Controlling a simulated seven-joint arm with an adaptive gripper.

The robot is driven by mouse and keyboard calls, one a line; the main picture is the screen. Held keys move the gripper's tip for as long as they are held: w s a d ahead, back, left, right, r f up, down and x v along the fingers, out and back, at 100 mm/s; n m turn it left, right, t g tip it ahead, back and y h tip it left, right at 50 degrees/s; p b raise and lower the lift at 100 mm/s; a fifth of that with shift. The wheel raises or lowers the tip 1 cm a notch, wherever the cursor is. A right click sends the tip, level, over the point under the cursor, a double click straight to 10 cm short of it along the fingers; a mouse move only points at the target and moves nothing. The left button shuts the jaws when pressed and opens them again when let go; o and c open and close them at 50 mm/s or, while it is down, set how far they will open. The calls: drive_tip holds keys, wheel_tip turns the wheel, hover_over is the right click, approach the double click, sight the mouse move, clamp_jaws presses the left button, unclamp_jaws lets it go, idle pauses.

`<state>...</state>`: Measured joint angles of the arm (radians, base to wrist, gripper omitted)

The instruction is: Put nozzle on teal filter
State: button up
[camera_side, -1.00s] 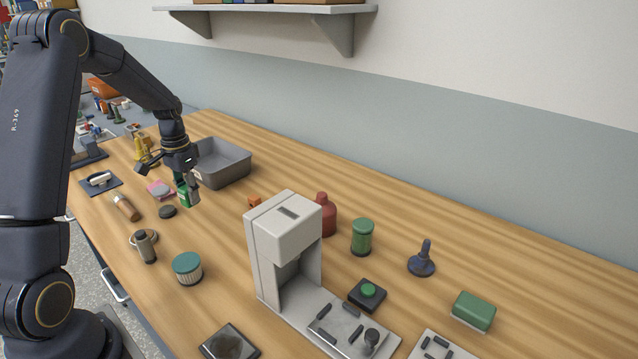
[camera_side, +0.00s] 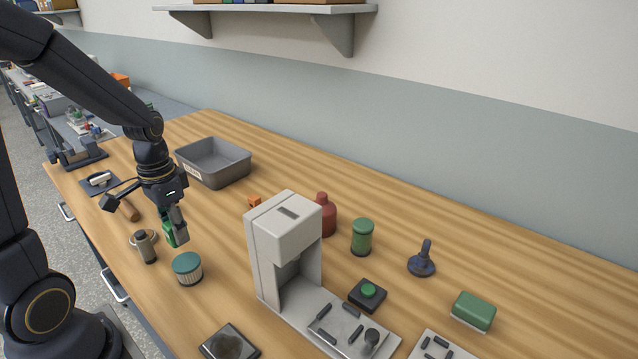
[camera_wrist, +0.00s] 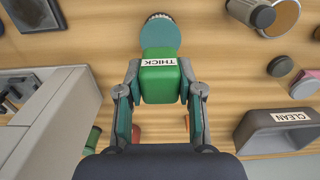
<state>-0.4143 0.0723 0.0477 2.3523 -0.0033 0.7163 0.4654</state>
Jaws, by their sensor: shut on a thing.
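My gripper (camera_side: 174,228) is shut on a green block (camera_wrist: 160,86) with a white label reading "THICK"; the block also shows in the side view (camera_side: 168,232). The teal filter (camera_side: 187,263), a short ribbed cylinder with a teal top, stands upright on the table just in front of and to the right of the held block. In the wrist view the teal filter (camera_wrist: 160,36) shows beyond the block, partly covered by it. Whether the held block is the nozzle I cannot tell. A dark blue piece with a round base and upright stem (camera_side: 422,262) stands at the right.
A grey cylinder (camera_side: 145,248) stands left of the filter. A tall grey machine (camera_side: 283,231) stands to the right. A grey bin (camera_side: 226,180), labelled "CLEAN" in the wrist view, is behind. A dark square plate (camera_side: 229,343) lies near the front. Bare wood surrounds the filter.

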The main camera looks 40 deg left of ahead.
sight(186, 261)
drive_tip(key=shift+f, duration=2.75)
drive_tip(key=shift+f, duration=0.1)
drive_tip(key=o, duration=1.2)
drive_tip(key=shift+c, duration=0.2)
